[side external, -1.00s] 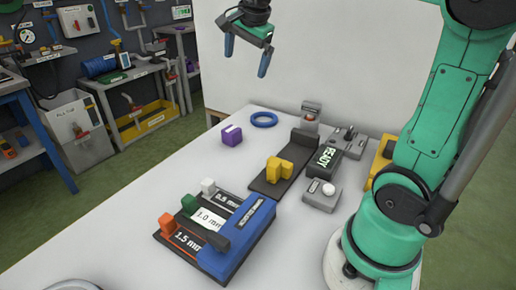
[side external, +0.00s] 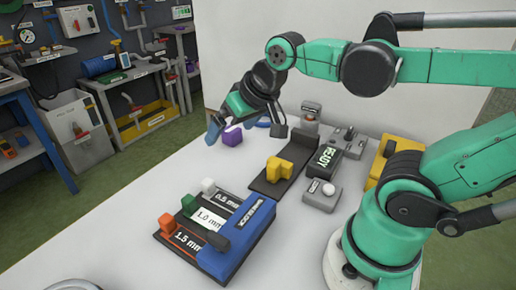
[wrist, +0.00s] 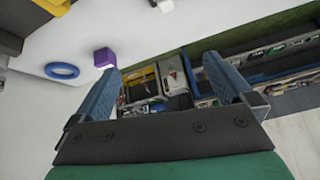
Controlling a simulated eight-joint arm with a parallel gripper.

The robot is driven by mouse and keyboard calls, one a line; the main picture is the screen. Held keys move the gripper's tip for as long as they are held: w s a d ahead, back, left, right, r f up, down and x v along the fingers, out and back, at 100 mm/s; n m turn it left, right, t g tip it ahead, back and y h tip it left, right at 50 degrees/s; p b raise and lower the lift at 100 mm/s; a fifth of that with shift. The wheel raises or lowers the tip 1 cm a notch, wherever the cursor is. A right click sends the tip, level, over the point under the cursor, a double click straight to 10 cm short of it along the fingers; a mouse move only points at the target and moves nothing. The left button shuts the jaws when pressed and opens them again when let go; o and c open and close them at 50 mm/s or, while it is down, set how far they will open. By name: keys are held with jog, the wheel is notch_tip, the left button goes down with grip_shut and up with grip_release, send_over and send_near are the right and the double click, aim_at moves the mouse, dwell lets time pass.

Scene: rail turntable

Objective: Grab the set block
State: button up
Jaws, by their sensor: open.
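My gripper (side external: 246,126) is open and empty, tilted, above the far left part of the table. In the wrist view its two blue fingers (wrist: 163,72) stand wide apart with nothing between them but the distant background. A yellow stepped block (side external: 279,168) sits on a dark plate (side external: 268,188) mid-table, right of and nearer than my gripper. A purple block (side external: 232,137) is beside the left finger in the side view; it also shows in the wrist view (wrist: 104,58), just outside the left finger. I cannot tell by any label which one is the set block.
A gauge rack (side external: 240,250) with coloured tabs stands at the front. A blue ring (wrist: 62,71) lies near the purple block. The table's left front is clear.

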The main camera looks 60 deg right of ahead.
jog(key=f+n, duration=0.1)
jog(key=s+a+f, duration=0.1)
jog(key=f+n, duration=0.1)
jog(key=shift+s+a+n, duration=0.25)
jog(key=shift+a+n, duration=0.05)
jog(key=shift+c, duration=0.4)
jog(key=shift+r, duration=0.1)
